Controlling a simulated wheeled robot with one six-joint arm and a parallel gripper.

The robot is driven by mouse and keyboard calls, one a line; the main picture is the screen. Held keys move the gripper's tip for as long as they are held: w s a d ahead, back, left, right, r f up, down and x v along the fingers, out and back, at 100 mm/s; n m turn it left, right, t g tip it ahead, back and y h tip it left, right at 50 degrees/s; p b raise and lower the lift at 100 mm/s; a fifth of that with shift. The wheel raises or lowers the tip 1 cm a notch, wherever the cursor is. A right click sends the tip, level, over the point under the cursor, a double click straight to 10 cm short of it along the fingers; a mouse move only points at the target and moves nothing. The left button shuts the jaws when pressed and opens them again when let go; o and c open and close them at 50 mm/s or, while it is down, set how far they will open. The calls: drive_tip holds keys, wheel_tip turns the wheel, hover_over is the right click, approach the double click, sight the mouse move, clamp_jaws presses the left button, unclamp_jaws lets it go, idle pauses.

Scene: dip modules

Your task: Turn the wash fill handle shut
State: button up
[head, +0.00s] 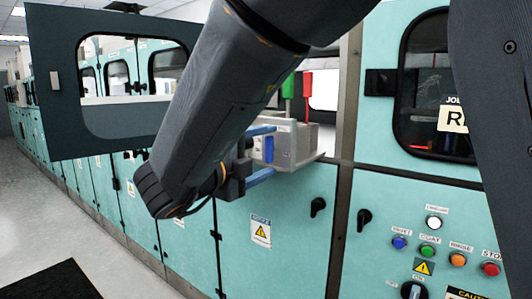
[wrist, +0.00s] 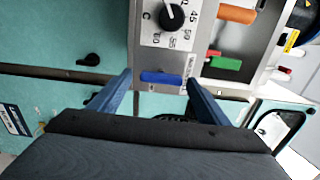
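A blue lever handle (wrist: 160,78) sits on the grey valve panel (wrist: 150,56), with small upright lettering beside it that I cannot read clearly. I take it for the wash fill handle. It shows in the head view as a blue piece (head: 268,149) on the grey box. My gripper (wrist: 160,76) is open, with one blue finger on each side of the blue handle and visible gaps between. In the head view my gripper (head: 274,150) reaches the panel from the left. Contact with the handle does not show.
An open cabinet door (head: 52,100) hangs at the left. Black latches (head: 318,207) and buttons (head: 430,240) lie on the teal front.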

drive_tip(key=v, duration=0.7)
drive_tip(key=shift+s+a+b, duration=0.25)
drive_tip(key=shift+s+b, duration=0.05)
drive_tip(key=shift+b, duration=0.15)
drive_tip(key=shift+d, duration=0.1)
